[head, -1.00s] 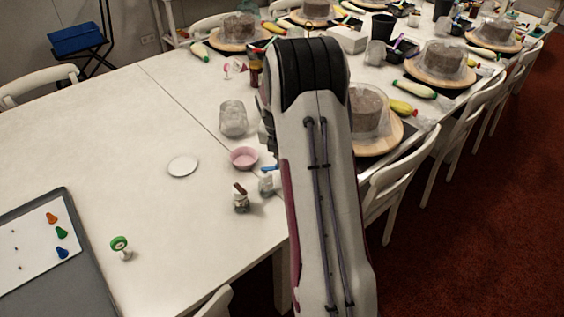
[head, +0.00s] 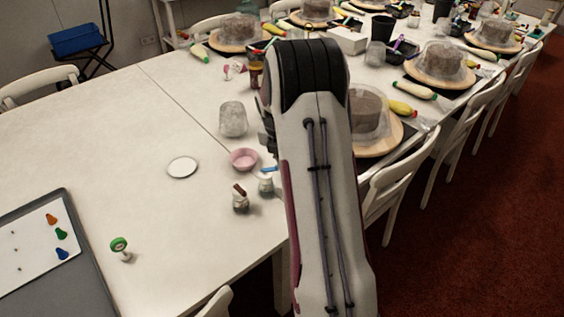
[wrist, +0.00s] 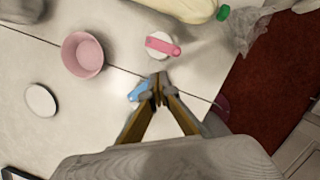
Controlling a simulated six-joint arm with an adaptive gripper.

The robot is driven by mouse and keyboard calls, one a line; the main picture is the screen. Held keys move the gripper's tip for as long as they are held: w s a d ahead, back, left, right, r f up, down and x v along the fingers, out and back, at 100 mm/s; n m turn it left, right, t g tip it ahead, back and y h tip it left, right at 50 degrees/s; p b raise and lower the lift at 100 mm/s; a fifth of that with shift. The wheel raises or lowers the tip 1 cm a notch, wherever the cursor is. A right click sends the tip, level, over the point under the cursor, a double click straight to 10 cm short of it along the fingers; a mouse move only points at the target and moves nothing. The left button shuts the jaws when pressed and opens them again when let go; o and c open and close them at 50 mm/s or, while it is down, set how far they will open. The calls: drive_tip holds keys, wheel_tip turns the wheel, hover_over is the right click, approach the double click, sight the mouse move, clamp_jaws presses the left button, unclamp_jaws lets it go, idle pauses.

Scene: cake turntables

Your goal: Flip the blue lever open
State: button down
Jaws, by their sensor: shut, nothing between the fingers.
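The blue lever (wrist: 138,91) shows in the wrist view just left of my gripper's fingertips, close beside them; I cannot tell whether they touch. My gripper (wrist: 158,87) is shut and empty, its tips together and pointing at the table. The fingers hide part of what lies under the lever. In the head view the blue lever (head: 268,170) sits on a small pale fitting (head: 266,186) left of my arm. My gripper is hidden behind my arm there.
A pink-levered round fitting (wrist: 162,45) lies just beyond the fingertips. A pink bowl (wrist: 83,54) and a white disc (wrist: 40,100) are to the left. A brown-levered fitting (head: 241,203) stands close by in the head view.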

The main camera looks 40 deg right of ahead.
drive_tip(key=shift+w+a, duration=0.15)
drive_tip(key=shift+a, duration=0.2)
idle(0.3)
drive_tip(key=shift+w+a, duration=0.15)
drive_tip(key=shift+a, duration=0.25)
idle(0.5)
drive_tip(key=s+r, duration=0.6)
drive_tip(key=r, duration=0.3)
drive_tip(key=shift+s+a+r, duration=0.2)
drive_tip(key=shift+a+r, duration=0.2)
drive_tip(key=shift+a, duration=0.05)
idle(0.9)
